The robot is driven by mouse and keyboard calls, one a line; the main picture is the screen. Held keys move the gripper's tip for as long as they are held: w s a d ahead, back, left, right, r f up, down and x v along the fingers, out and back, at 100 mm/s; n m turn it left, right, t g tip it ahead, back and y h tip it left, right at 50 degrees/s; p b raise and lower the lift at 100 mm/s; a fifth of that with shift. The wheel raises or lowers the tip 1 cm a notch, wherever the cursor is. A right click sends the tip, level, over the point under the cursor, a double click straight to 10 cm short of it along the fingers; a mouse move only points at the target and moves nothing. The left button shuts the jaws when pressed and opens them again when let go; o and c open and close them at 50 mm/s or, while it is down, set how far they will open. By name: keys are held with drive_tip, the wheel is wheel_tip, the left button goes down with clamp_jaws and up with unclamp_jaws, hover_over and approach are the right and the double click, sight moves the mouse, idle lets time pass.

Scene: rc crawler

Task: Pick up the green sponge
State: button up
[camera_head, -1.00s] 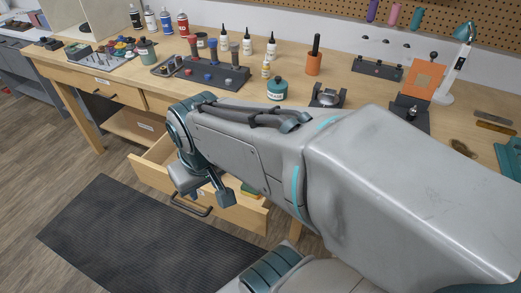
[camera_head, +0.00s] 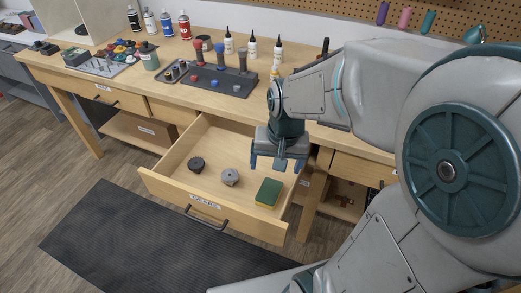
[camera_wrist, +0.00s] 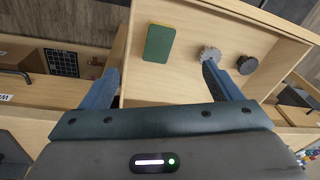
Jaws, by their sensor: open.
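The green sponge (camera_head: 268,192) lies flat in the right part of an open wooden drawer, with a yellowish layer under its green top. It also shows in the wrist view (camera_wrist: 158,43), ahead of the fingers and nearer the left one. My gripper (camera_head: 276,166) is open and empty above the right rear of the drawer. In the wrist view its two blue fingers (camera_wrist: 162,82) are spread wide, and nothing is between them. The sponge is apart from the gripper and in full view.
The drawer (camera_head: 171,190), labelled GEARS, also holds a dark gear (camera_head: 196,164) and a grey gear (camera_head: 230,177) left of the sponge. The workbench top (camera_head: 215,98) overhangs behind it, with racks and bottles. A dark mat (camera_head: 130,240) covers the floor in front.

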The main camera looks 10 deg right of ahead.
drive_tip(key=w+f+m+g+p, duration=0.1)
drive_tip(key=w+f+m+p, duration=0.15)
drive_tip(key=w+f, duration=0.35)
drive_tip(key=m, duration=0.1)
approach(269, 190)
drive_tip(key=shift+h, duration=0.3)
drive_tip(key=f, duration=0.8)
drive_tip(key=shift+a+f, duration=0.2)
drive_tip(key=shift+f, duration=0.1)
drive_tip(key=c, duration=1.1)
